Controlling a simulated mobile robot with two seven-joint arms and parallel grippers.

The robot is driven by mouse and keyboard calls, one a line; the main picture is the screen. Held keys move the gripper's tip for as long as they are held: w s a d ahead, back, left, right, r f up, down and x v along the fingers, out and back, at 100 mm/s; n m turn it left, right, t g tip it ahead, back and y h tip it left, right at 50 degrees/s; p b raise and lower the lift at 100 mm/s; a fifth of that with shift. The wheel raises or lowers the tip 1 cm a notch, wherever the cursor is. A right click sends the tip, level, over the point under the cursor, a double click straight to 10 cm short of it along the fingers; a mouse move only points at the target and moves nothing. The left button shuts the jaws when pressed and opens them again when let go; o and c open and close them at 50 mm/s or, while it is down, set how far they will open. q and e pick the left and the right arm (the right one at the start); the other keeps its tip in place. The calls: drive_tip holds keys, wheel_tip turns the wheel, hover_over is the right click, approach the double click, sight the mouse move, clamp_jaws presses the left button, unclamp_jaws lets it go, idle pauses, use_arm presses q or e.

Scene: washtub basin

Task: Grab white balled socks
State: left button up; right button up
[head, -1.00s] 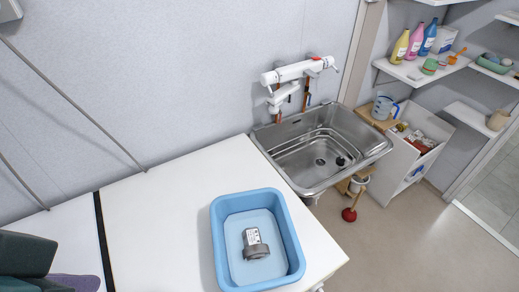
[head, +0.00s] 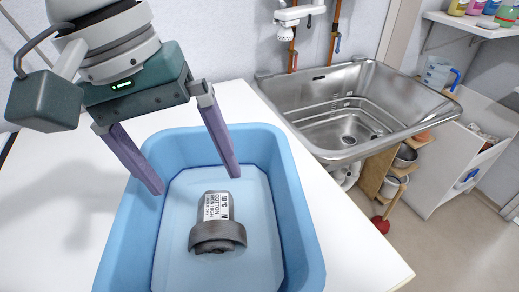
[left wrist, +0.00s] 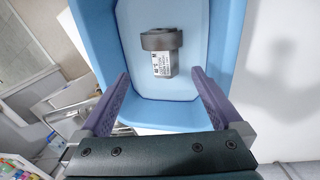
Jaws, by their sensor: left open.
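A small dark grey-brown balled item (head: 217,236) with a white printed label lies on the floor of the light blue basin (head: 306,247). I see no plainly white balled socks; only the label is white. The item also shows in the left wrist view (left wrist: 160,41), between and beyond the fingers. My left gripper (head: 195,183) is open and empty, its two purple fingers spread above the basin, behind the item in the head view. The fingers appear apart from the item. My right gripper is not in view.
The basin's raised walls surround the item. The basin stands on a white counter (head: 355,238). A steel sink (head: 285,100) with a white tap (head: 300,14) is behind to the right. Shelves with bottles and a white cabinet (head: 440,165) stand farther right.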

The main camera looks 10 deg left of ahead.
sight(211, 213)
use_arm(q)
drive_tip(key=shift+w+f, duration=0.15)
drive_tip(key=shift+f, duration=0.4)
drive_tip(key=x, duration=0.3)
drive_tip(key=shift+f+b, duration=0.2)
drive_tip(key=shift+b, duration=0.1)
drive_tip(key=b+x, duration=0.1)
drive_tip(key=x, duration=0.4)
drive_tip(key=shift+s+f, duration=0.25)
drive_tip(key=shift+f, duration=0.1)
drive_tip(key=shift+c, duration=0.2)
drive_tip(key=c, duration=1.1)
